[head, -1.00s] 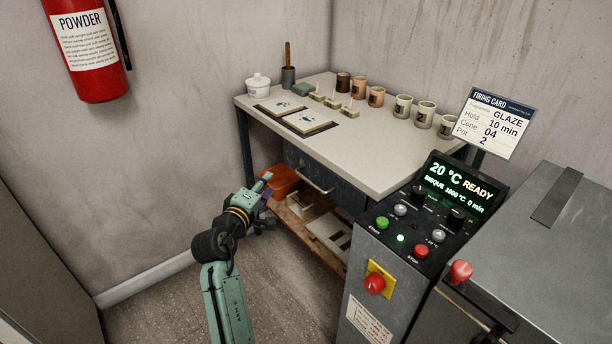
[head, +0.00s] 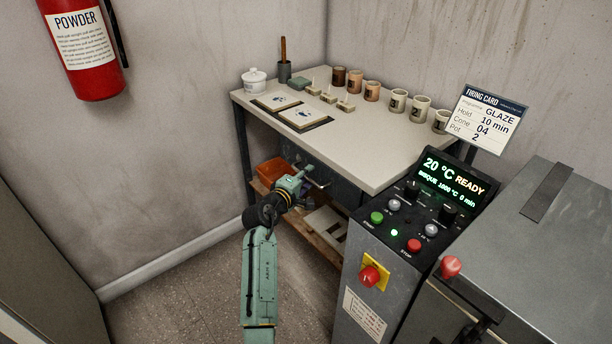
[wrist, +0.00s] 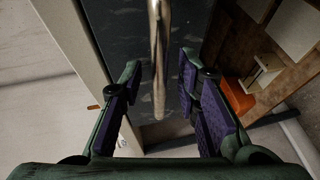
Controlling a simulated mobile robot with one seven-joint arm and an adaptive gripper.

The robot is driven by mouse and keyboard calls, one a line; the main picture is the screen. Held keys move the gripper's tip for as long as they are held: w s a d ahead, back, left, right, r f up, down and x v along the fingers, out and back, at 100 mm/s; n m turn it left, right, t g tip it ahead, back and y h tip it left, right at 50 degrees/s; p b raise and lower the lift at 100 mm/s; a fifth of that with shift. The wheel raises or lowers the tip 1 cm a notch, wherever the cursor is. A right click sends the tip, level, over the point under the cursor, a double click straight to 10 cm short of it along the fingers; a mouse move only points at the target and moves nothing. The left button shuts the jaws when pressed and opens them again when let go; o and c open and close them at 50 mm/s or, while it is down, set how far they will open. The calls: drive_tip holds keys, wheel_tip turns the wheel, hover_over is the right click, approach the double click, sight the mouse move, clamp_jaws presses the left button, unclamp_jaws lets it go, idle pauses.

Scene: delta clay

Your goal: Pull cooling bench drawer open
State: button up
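The cooling bench (head: 375,150) stands against the back walls. Its dark drawer front (head: 343,188) sits under the top and looks closed. My gripper (head: 305,177) is at the drawer's bar handle (head: 317,182), which it partly hides in the head view. In the wrist view the handle (wrist: 157,60) runs between the two purple-padded fingers of my gripper (wrist: 160,95), in front of the dark drawer front (wrist: 120,35). The fingers are open, with a gap on each side of the bar.
The bench top holds cups (head: 397,100), tiles (head: 303,116) and a white lidded jar (head: 254,82). An orange bin (head: 270,170) sits on the lower shelf (head: 325,240). The kiln control box (head: 385,255) stands close on the right. The floor (head: 190,290) at left is clear.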

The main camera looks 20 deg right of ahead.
clamp_jaws()
idle(0.4)
idle(0.5)
